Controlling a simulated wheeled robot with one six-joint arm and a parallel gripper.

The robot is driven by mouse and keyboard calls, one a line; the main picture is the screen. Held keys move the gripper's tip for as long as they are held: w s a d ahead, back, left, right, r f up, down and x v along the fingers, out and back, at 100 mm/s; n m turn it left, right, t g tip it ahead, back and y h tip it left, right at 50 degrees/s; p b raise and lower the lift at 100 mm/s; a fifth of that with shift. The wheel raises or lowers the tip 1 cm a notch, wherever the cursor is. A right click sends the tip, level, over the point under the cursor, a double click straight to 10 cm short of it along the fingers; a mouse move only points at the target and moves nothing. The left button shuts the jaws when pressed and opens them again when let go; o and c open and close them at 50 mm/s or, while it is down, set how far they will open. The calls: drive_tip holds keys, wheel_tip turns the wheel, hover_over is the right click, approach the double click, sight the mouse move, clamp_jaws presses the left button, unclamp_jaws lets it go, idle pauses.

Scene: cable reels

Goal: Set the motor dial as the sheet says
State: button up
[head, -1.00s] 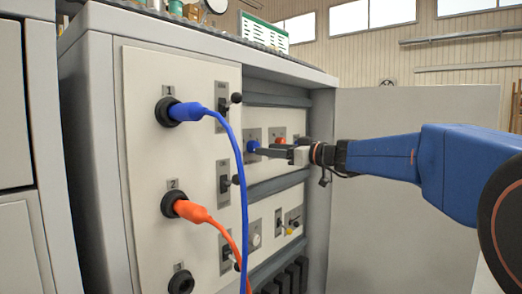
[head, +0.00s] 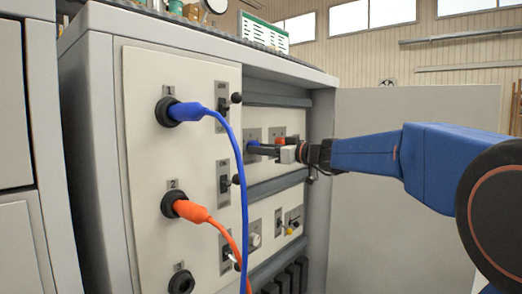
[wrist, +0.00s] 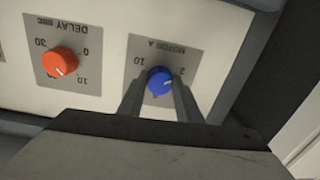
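The blue motor dial shows in the wrist view (wrist: 160,81) on a grey plate marked MOTOR A, which appears upside down there. Numbers 10 and 2 are readable on it; the fingers and gripper body hide the lower plate. A pale pointer mark shows at the knob's lower left. My gripper (wrist: 159,84) has one finger on each side of the knob, with seemingly narrow gaps. In the head view, my gripper (head: 262,150) reaches into the cabinet from the right and largely covers the blue dial (head: 252,143).
An orange DELAY SEC dial (wrist: 62,62) sits beside the motor dial. A blue cable (head: 240,170) and an orange cable (head: 205,215) hang from the front panel (head: 140,130). Lever switches (head: 235,98) stick out there. An open cabinet door (head: 415,110) stands behind my arm.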

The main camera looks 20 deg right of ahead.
drive_tip(key=shift+r+n+t+h, duration=0.15)
drive_tip(key=shift+n+h, duration=0.1)
drive_tip(key=shift+n, duration=7.1)
drive_tip(key=shift+r+n+t+h, duration=0.15)
drive_tip(key=shift+n+h, duration=0.1)
drive_tip(key=shift+n, duration=7.1)
drive_tip(key=o, duration=1)
